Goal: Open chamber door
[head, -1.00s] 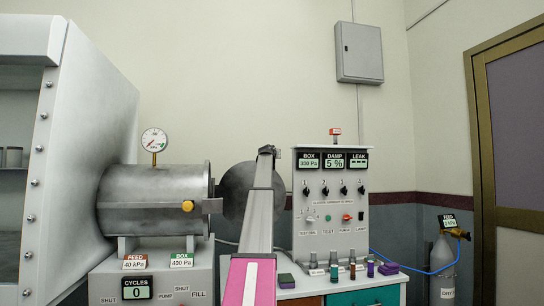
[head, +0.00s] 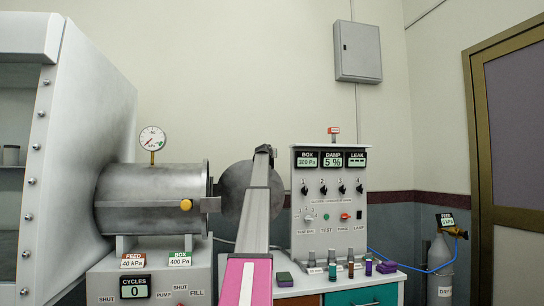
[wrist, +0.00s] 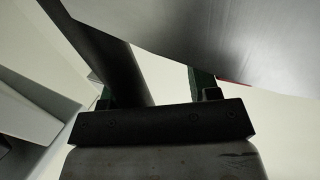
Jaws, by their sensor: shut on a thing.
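The chamber (head: 150,186) is a grey metal cylinder on the left, with a yellow knob (head: 186,205) at its flange. Its round grey door (head: 233,190) stands swung out to the right of the cylinder mouth, its broad face turned to the head camera. My arm covers part of the door. My gripper (head: 264,151) is at the door's upper right in the head view. In the wrist view, my gripper (wrist: 153,88) is shut on a dark bar (wrist: 112,58), seemingly the door's handle. A large grey curved surface, likely the door (wrist: 230,40), fills the upper right there.
A control panel (head: 330,232) stands right of my arm, with several small coloured items on the bench before it. A pressure gauge (head: 153,139) rises above the chamber. A gas cylinder (head: 440,268) stands at far right. A grey box (head: 358,52) hangs on the wall.

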